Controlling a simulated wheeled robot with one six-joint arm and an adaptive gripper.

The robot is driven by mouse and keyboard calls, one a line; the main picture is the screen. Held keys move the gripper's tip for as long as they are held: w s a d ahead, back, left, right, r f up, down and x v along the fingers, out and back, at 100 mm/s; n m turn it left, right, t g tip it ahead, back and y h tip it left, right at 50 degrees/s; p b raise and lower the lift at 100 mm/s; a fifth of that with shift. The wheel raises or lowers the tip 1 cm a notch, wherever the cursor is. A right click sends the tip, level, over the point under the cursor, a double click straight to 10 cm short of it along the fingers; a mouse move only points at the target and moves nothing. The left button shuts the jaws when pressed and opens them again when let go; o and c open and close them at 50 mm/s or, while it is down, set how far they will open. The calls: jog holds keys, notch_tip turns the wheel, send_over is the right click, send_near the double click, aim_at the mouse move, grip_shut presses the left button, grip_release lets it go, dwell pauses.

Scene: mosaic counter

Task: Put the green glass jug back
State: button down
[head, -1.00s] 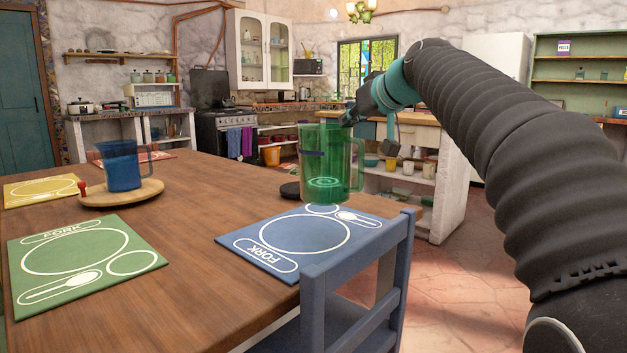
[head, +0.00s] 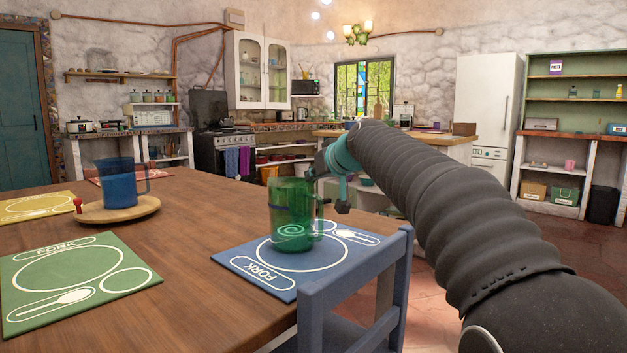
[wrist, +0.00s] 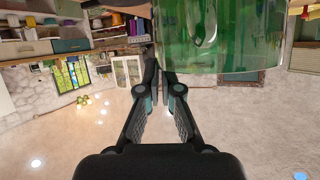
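The green glass jug (head: 290,222) is upright over the blue placemat (head: 238,262) in the head view, its handle towards the right. I cannot tell whether its base touches the mat. My gripper (head: 328,188) is at the jug's handle side, at the upper right. In the wrist view the jug (wrist: 215,40) fills the upper right, and the fingers of my gripper (wrist: 160,72) are nearly together beside its wall. They appear shut on the handle, though the exact contact is hidden.
A blue jug (head: 120,185) stands on a round wooden board (head: 145,208) at left. A green placemat (head: 30,310) lies at the front left. A blue chair (head: 352,275) stands at the near table edge. The wooden table (head: 195,225) is bare between the mats.

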jog(key=shift+f, duration=0.1)
jog(key=c, duration=1.7)
grip_release()
jog(key=o, duration=0.4)
jog(key=v, duration=1.2)
jog(key=shift+b, duration=0.3)
